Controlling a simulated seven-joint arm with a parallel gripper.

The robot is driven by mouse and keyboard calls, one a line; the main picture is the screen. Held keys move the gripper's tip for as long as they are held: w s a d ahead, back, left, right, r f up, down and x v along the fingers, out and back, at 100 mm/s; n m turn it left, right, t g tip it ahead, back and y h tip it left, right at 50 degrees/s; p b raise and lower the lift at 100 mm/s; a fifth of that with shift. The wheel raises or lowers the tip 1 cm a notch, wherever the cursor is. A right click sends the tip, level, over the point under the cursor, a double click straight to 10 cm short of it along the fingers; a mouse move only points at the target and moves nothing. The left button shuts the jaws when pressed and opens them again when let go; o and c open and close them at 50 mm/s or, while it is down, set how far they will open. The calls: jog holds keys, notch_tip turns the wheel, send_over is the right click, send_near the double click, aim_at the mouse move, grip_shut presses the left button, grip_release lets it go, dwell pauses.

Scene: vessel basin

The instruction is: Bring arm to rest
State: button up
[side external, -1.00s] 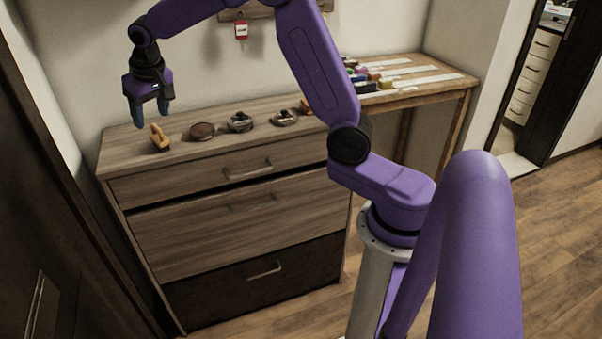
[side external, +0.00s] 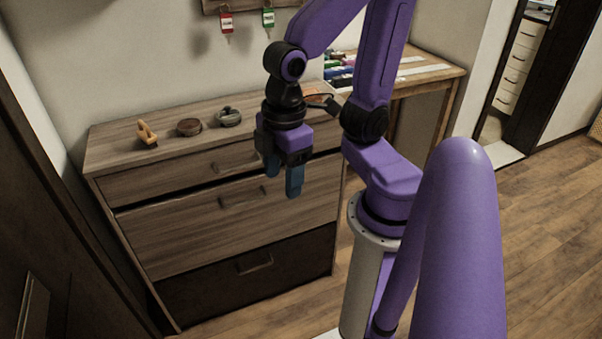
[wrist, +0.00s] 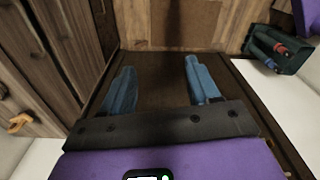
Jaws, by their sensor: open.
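My gripper (side external: 284,180) hangs pointing down in front of the right part of the dresser (side external: 115,150), in the side view. Its blue fingers are apart with nothing between them. In the wrist view the two fingers of my gripper (wrist: 158,72) also stand apart and empty, over a dark brown surface. My purple arm is bent, with its elbow to the right of the gripper.
On the dresser top stand an orange-yellow item (side external: 147,133), a round brown item (side external: 189,127) and a dark metallic item (side external: 228,117). Red (side external: 226,21) and green (side external: 268,17) tags hang on the wall. A dark green container (wrist: 277,48) shows in the wrist view.

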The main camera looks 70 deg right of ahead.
jog(key=shift+s+d+f+n, duration=0.2)
jog(key=shift+s+d+n, duration=0.15)
jog(key=shift+s, duration=0.4)
jog(key=shift+s+d+f+n, duration=0.25)
jog(key=shift+s+d, duration=0.15)
jog(key=shift+s, duration=0.3)
jog(key=shift+r, duration=0.1)
